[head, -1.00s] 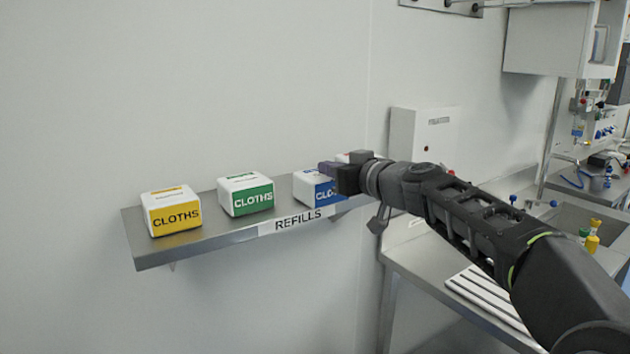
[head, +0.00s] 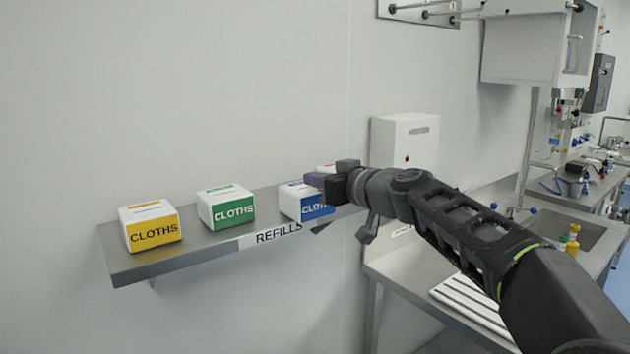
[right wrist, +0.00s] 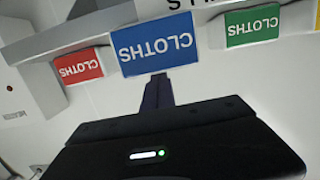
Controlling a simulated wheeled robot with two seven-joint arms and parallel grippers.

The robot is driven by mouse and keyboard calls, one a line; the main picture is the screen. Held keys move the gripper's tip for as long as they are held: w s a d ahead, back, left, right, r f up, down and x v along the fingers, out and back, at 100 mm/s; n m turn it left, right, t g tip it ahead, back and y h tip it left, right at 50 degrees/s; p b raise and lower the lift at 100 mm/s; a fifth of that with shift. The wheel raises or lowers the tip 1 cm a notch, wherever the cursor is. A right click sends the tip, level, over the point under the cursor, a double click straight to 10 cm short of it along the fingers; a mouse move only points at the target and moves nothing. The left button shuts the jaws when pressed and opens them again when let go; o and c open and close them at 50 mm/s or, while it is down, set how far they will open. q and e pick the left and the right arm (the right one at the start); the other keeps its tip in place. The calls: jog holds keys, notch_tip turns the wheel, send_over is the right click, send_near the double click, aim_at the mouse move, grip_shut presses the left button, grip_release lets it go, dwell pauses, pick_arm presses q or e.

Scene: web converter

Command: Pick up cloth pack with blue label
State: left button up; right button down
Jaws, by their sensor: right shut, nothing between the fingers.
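The cloth pack with the blue label (head: 292,204) sits on the shelf, white on top with a blue front reading CLOTHS. Its right part is hidden behind my right gripper (head: 316,181) in the head view. In the right wrist view the pack (right wrist: 155,44) appears upside down, just beyond the fingertips of the right gripper (right wrist: 157,80). The gripper's narrow fingers are together and empty, in front of the blue label. I cannot tell whether they touch it. My left gripper is not in view.
The shelf (head: 200,252) also holds a yellow-label pack (head: 152,232), a green-label pack (head: 228,209) and a red-label pack (right wrist: 78,67), mostly hidden in the head view. A white wall box (head: 400,142) and a steel counter (head: 400,265) stand to the right.

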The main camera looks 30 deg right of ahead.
jog(key=shift+r, duration=0.3)
jog(key=f+b+v, duration=0.2)
jog(key=b+v, duration=0.3)
jog(key=v, duration=0.7)
jog(key=shift+d, duration=0.15)
